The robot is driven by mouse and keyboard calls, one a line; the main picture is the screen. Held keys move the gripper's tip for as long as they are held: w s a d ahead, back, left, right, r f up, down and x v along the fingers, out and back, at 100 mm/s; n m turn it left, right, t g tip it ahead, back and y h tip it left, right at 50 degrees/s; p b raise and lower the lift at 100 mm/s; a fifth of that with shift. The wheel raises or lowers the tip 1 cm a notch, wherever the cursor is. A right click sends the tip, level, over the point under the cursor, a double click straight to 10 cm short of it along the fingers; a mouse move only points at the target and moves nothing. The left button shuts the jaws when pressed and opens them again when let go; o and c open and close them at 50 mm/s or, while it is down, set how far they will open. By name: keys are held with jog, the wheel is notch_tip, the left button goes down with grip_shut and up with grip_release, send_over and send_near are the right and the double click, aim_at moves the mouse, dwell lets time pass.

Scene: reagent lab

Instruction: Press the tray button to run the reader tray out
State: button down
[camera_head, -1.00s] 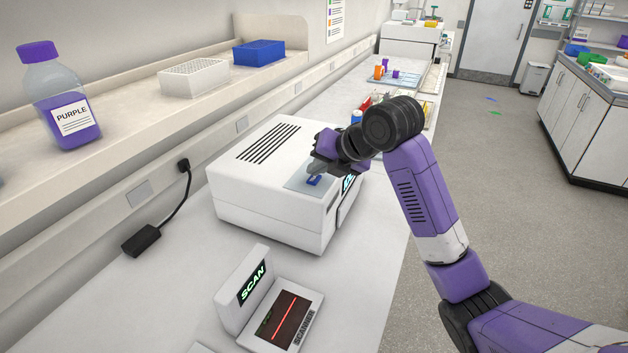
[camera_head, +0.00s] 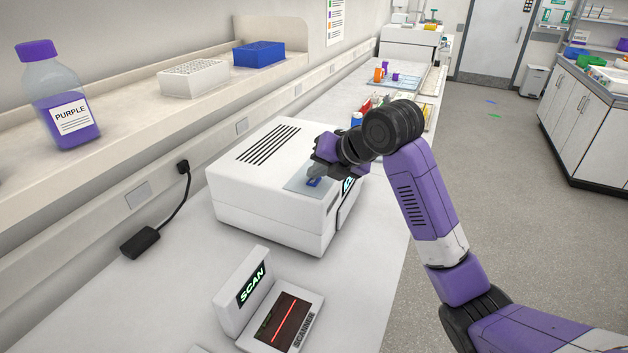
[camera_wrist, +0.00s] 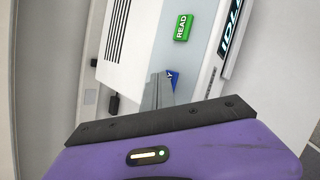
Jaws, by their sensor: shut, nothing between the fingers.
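The white reader (camera_head: 262,190) stands on the bench, with a grey panel (camera_head: 298,184) on its top near the front edge. The blue tray button (camera_head: 314,182) sits on this panel, partly hidden by my gripper (camera_head: 312,174). In the wrist view the blue button (camera_wrist: 174,77) shows beside the shut fingertips (camera_wrist: 160,78), which cover part of its lettering. I cannot tell whether the fingertips touch it. A green READ button (camera_wrist: 183,27) lies farther along the panel. The reader's display (camera_wrist: 231,32) appears to read IDLE. My gripper is shut and empty.
A scanner (camera_head: 283,315) with a lit SCAN sign stands nearer on the bench. A shelf with a purple-capped bottle (camera_head: 62,100), a white rack (camera_head: 194,78) and a blue box (camera_head: 259,53) runs along the wall. A black power adapter (camera_head: 140,242) lies left of the reader.

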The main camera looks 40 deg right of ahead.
aim_at(317, 182)
dwell(0.4)
jog(key=shift+r+p, duration=0.4)
jog(key=shift+r, duration=0.35)
jog(key=shift+r+p, duration=1.6)
jog(key=shift+r, duration=0.95)
